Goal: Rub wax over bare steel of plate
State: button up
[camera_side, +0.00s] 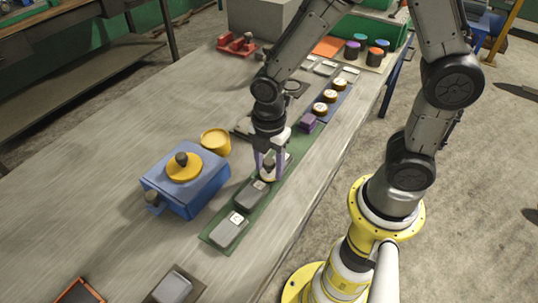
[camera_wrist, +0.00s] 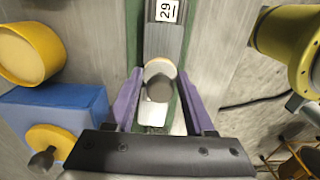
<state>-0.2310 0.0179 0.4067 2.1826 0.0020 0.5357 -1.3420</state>
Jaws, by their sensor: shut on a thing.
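My gripper (camera_side: 268,168) has purple fingers and is shut on a round pale wax pad with a dark knob; the pad also shows between the fingers in the wrist view (camera_wrist: 160,78). The pad is over a grey steel plate (camera_wrist: 163,42) on the green strip (camera_side: 216,238). The plate has a white label reading 29 at its far end. A lighter grey patch of it shows below the pad. The pad appears to touch the plate, but the contact is hidden.
A blue box (camera_side: 188,190) with a yellow lid (camera_side: 185,170) stands left of the strip, beside a yellow tub (camera_side: 215,142). A purple block (camera_side: 308,123) and several round tins (camera_side: 320,109) stand behind my gripper. The bench is clear at the left.

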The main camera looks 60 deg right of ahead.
jog(key=shift+d, duration=3.25)
jog(key=shift+a, duration=3.1)
jog(key=shift+a+r, duration=0.15)
jog(key=shift+a, duration=0.1)
jog(key=shift+d+r, duration=0.1)
jog(key=shift+r, duration=3.8)
